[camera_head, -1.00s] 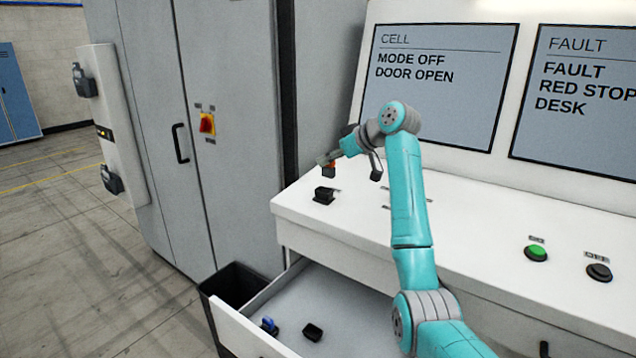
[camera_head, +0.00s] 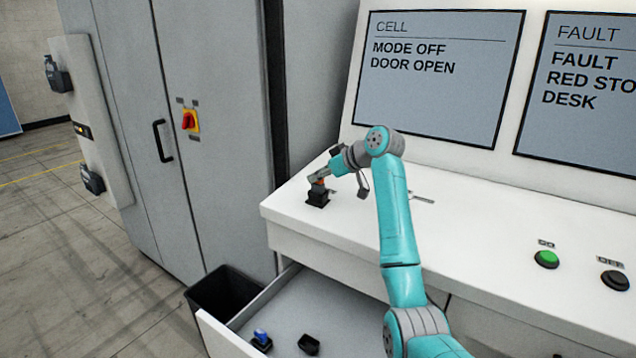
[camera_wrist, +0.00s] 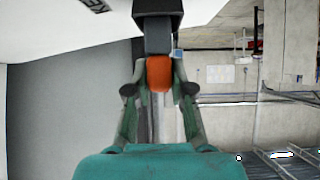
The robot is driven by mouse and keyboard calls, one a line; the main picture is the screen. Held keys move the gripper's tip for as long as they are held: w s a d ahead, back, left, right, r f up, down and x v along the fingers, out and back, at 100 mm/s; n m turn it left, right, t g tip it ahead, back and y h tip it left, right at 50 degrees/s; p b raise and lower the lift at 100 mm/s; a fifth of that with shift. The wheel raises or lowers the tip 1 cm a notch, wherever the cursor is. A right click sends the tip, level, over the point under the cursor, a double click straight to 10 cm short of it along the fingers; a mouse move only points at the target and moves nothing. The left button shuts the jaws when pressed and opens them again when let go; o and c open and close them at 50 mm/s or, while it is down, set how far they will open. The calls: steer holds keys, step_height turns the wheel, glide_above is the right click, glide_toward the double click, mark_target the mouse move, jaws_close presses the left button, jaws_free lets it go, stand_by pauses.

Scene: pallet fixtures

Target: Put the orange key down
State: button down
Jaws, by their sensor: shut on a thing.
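The orange key (camera_wrist: 159,73) is between the fingers of my gripper (camera_wrist: 158,88) in the wrist view, which are shut on it. In the head view the key is a small orange patch (camera_head: 320,183) directly above a black block (camera_head: 317,198) on the left end of the white desk top. In the wrist view a grey piece (camera_wrist: 158,37) runs from the key to the black block (camera_wrist: 157,9). The key seems to meet the block, but I cannot tell how deep it sits. My gripper (camera_head: 319,180) hides part of it.
Below the desk top (camera_head: 450,235) an open drawer (camera_head: 335,310) holds a blue-topped piece (camera_head: 261,340) and a black piece (camera_head: 309,344). A dark bin (camera_head: 222,292) stands left of it. Green (camera_head: 546,259) and black (camera_head: 614,281) buttons are at right. Screens stand behind.

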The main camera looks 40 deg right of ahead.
steer(key=shift+f, duration=1)
steer(key=shift+f, duration=0.15)
steer(key=c, duration=1)
jaws_free()
steer(key=shift+r, duration=0.2)
steer(key=v, duration=1.2)
